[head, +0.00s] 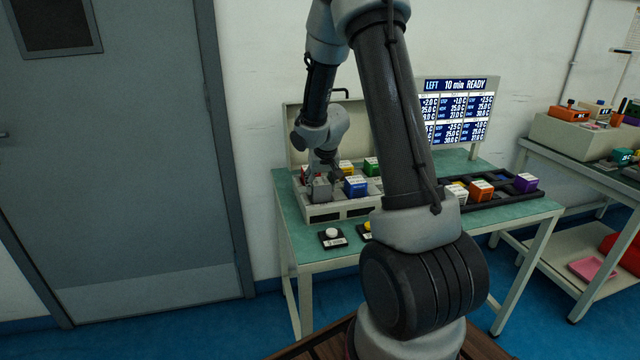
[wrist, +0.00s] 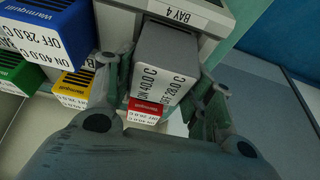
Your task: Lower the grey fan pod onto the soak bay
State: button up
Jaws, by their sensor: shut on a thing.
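The grey fan pod (head: 321,191) is at the front left corner of the pale bay rack (head: 325,213) on the green table. In the wrist view the grey pod (wrist: 165,62) shows a white label reading ON 40.0 C and OFF 28.0 C. My gripper (head: 323,172) is shut on it, with a finger on either side in the wrist view (wrist: 158,80). The pod is beside the BAY 4 label (wrist: 180,12) on the rack. Its underside and the bay beneath are hidden, so I cannot tell whether it touches the bay.
A red pod (wrist: 146,108) is just beyond the grey one. Blue (head: 356,187), yellow (head: 346,167) and green (head: 371,167) pods stand to its right. A white button (head: 332,234) is in front. A black tray (head: 490,203) holds other pods. An open case lid (head: 294,135) stands behind.

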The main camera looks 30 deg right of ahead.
jog(key=shift+f, duration=0.5)
dwell(1.0)
jog(key=o, duration=1.2)
jog(key=shift+r, duration=0.15)
jog(key=shift+r, duration=0.2)
jog(key=v, duration=1.1)
jog(key=s+a+n+g, duration=0.1)
jog(key=s+g, duration=0.2)
jog(key=s, duration=0.6)
jog(key=s+a+r+t, duration=0.1)
jog(key=s+a+r, duration=0.1)
jog(key=s+r, duration=0.2)
jog(key=s+a+r+n+t, duration=0.1)
jog(key=s+r, duration=0.3)
jog(key=s, duration=0.4)
jog(key=s+a+r+n+t+y, duration=0.1)
jog(key=s+a+r, duration=0.3)
jog(key=s, duration=0.3)
jog(key=shift+r, duration=0.25)
